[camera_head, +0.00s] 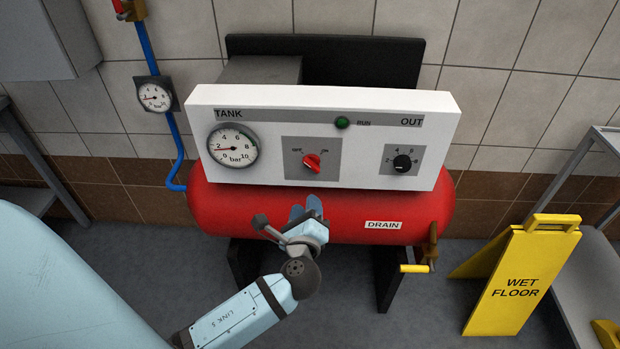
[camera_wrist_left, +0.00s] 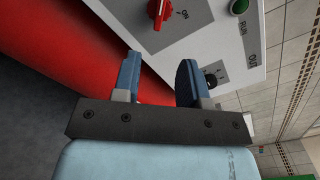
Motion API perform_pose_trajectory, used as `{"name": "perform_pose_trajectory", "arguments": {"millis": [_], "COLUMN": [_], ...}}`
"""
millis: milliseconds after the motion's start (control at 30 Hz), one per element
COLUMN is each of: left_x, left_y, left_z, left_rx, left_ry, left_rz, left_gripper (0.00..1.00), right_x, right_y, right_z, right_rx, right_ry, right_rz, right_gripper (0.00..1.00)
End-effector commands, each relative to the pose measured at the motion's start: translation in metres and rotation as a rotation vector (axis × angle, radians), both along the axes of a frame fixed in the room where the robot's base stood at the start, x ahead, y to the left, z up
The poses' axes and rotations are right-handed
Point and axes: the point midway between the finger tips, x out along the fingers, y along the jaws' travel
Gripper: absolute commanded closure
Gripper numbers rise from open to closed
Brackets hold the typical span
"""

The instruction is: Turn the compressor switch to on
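The compressor has a red tank (camera_head: 340,215) with a white control panel (camera_head: 255,105) on top. The red switch (camera_head: 312,162) sits on a grey plate in the middle of the panel, with "OFF" at its left and "ON" at its right. The switch also shows at the top of the left wrist view (camera_wrist_left: 158,10). My left gripper (camera_head: 306,208) is open and empty, just below the panel in front of the tank, apart from the switch. My right gripper is not in view.
A black regulator knob (camera_head: 402,163) and a green run lamp (camera_head: 342,122) are on the panel. A tank gauge (camera_head: 233,147) is at its left. A drain valve (camera_head: 428,250) sticks out lower right. A yellow wet-floor sign (camera_head: 517,275) stands on the right.

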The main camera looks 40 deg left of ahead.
Motion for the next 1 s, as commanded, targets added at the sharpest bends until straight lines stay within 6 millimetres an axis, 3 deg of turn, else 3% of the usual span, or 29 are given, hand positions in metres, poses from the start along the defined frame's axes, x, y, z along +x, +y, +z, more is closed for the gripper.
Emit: {"name": "perform_pose_trajectory", "arguments": {"millis": [600, 800, 1000], "left_x": [0.096, 0.112, 0.115], "left_y": [0.059, 0.069, 0.07], "left_z": [0.002, 0.001, 0.001], "left_rx": [0.003, 0.002, 0.001], "left_ry": [-0.001, 0.0, 0.001], "left_rz": [0.001, 0.001, 0.0], "left_gripper": [0.61, 0.61, 0.61], "right_x": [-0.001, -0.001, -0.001], "right_y": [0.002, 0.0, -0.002], "right_z": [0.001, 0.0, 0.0], "right_rx": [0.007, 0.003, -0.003], "right_ry": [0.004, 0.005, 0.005], "right_rz": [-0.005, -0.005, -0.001], "right_gripper": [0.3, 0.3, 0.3]}}
